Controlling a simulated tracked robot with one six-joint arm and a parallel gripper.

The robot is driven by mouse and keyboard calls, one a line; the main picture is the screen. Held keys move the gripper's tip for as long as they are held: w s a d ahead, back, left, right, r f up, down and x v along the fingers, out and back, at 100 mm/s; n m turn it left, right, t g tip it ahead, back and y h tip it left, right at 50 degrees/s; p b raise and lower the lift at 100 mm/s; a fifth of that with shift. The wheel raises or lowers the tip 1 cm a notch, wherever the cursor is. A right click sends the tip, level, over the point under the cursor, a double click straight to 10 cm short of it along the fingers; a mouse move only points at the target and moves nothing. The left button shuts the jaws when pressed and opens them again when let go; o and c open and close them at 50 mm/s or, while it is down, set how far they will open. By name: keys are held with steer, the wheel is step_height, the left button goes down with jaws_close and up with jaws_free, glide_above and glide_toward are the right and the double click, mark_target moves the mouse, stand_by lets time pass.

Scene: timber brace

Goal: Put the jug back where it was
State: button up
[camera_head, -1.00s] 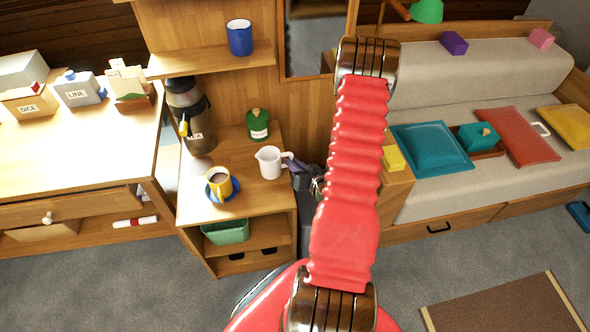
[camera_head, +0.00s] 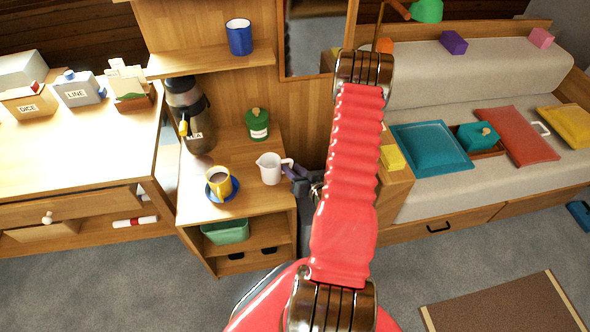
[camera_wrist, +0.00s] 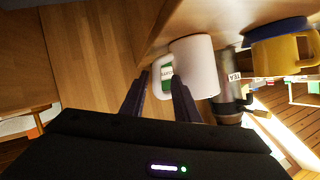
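The white jug (camera_head: 269,169) stands upright on the small cabinet's wooden top, its handle towards the right. In the wrist view the jug (camera_wrist: 197,68) is close, in front of the fingers. My gripper (camera_head: 290,168) is at the handle side of the jug. In the wrist view my gripper (camera_wrist: 160,82) has its two dark fingers apart, with the jug's handle (camera_wrist: 157,77) showing between the tips. I cannot tell whether either finger touches it. The handle is partly hidden by the fingers.
A yellow mug (camera_head: 219,183) on a blue saucer (camera_head: 234,187) stands left of the jug. A green canister (camera_head: 257,125) and a dark flask (camera_head: 188,112) stand behind. A blue mug (camera_head: 239,37) is on the shelf above. A yellow block (camera_head: 393,158) sits to the right.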

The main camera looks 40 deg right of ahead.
steer(key=shift+r, duration=0.1)
steer(key=v, duration=1.2)
stand_by(0.9)
